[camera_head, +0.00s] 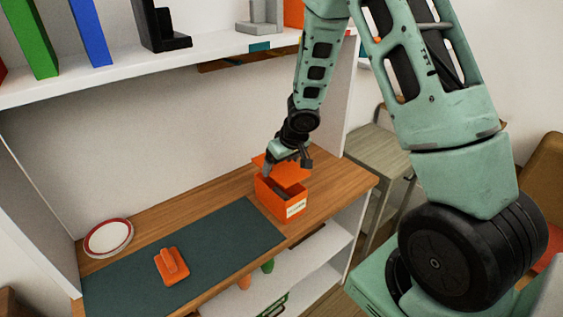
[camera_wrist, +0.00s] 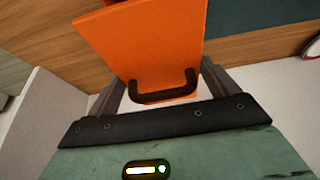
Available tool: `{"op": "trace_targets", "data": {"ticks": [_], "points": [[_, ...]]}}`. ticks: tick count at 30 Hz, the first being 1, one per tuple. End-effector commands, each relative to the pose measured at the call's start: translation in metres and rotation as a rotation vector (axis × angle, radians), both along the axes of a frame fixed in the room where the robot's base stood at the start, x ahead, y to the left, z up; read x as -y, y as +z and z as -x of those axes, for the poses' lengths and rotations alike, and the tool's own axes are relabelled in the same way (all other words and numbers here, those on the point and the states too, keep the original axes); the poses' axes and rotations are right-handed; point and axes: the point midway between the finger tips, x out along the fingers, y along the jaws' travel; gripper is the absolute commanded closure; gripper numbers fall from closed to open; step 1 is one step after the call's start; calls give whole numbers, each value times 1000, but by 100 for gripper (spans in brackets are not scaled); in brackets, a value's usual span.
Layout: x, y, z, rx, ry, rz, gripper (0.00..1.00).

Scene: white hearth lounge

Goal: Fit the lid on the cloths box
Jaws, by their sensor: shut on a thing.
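The orange cloths box (camera_head: 280,207) with a white label stands on the wooden top, right of the dark mat. Its top looks at least partly uncovered, with something dark inside. My gripper (camera_head: 287,160) is above the back of the box and shut on the orange lid (camera_head: 290,173), which is tilted over the box. In the wrist view the flat lid (camera_wrist: 150,45) fills the centre. Its dark handle (camera_wrist: 165,96) lies between my fingers (camera_wrist: 162,88). Whether the lid touches the box is hidden.
An orange block with a raised grip (camera_head: 172,267) lies on the dark mat (camera_head: 215,250). A red-rimmed white plate (camera_head: 108,238) is at the left.

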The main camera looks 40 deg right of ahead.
Motion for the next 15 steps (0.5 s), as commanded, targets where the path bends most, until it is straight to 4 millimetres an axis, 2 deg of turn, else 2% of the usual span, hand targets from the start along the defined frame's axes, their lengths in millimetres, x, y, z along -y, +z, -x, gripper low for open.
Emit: {"op": "trace_targets", "data": {"ticks": [1,15], "points": [[0,-7,0,0,0,0,36],[0,-38,0,0,0,0,36]]}}
